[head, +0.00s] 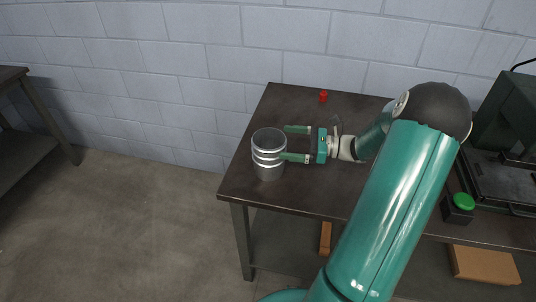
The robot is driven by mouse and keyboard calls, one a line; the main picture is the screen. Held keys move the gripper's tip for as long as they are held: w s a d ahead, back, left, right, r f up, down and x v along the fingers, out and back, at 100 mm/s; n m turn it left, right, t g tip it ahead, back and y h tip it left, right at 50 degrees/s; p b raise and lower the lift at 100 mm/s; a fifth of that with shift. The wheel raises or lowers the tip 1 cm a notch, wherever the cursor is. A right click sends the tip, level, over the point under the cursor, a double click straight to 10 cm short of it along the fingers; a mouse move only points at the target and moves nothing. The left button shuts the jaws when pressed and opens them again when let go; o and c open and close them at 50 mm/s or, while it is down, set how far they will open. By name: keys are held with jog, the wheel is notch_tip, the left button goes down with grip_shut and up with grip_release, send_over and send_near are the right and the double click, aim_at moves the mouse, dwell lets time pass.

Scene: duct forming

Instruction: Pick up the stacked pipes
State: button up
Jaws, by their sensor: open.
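The stacked pipes (268,165) stand upright as a grey metal cylinder with bright ring bands and an open top. They are near the left end of the dark table (300,194). My gripper (283,142) comes from the right, with its two green fingers level and apart. The near finger's tip overlaps the right side of the pipes in the picture, and the far finger's tip is behind their upper right edge. I cannot tell whether either finger touches them.
A small red object (323,96) lies near the table's back edge. A dark machine (505,150) and a green button on a black box (463,203) are at the right. Brown boxes (486,264) sit on the lower shelf. Another table (22,110) stands far left, with open floor between.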

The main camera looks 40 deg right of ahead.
aim_at(269, 138)
jog(key=x, duration=0.7)
jog(key=shift+d, duration=0.1)
jog(key=shift+s, duration=0.1)
jog(key=shift+c, duration=0.4)
jog(key=c, duration=1.3)
jog(key=shift+r, duration=0.1)
